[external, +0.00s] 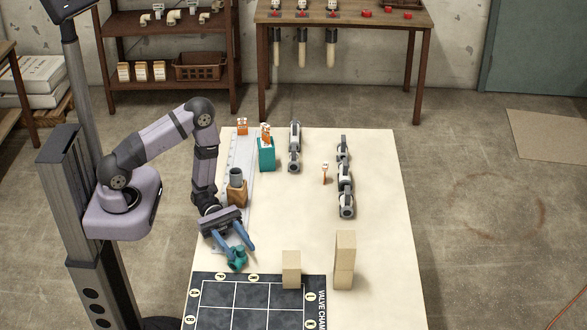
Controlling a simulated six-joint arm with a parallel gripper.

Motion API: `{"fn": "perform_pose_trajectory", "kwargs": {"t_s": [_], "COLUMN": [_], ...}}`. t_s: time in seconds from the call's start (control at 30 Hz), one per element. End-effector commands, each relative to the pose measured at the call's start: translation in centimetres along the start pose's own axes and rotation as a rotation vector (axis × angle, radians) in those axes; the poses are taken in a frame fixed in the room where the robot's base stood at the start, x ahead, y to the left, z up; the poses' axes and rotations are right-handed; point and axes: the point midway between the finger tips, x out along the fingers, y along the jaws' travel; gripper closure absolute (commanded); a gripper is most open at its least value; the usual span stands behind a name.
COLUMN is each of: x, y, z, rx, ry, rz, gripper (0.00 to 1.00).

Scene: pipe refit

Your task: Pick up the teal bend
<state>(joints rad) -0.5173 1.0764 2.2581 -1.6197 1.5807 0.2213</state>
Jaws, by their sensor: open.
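The teal bend (236,260) lies on the pale table, just behind the dark grid mat. My gripper (238,252) is lowered over it with its two blue fingers spread apart. One finger is on each side of the bend in this view. I cannot tell whether either finger touches it. The gripper's body hides part of the table behind the bend.
The dark mat (229,288) lies at the table's front. Two wooden block stacks (291,268) (344,262) stand to the right. Behind are a wooden holder with a grey pipe (236,179), a teal box (266,156) and grey pipe assemblies (346,190).

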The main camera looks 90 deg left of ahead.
Motion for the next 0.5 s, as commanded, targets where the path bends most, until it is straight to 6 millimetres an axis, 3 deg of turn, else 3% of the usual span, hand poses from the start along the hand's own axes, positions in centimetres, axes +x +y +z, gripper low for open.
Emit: {"fn": "perform_pose_trajectory", "kwargs": {"t_s": [0.17, 0.5], "x": [0.5, 4.1], "y": [0.0, -0.1], "z": [0.0, 0.1], "rx": [0.000, -0.001], "ry": [0.000, 0.000], "rz": [-0.002, -0.005], "gripper": [0.58, 0.58]}}
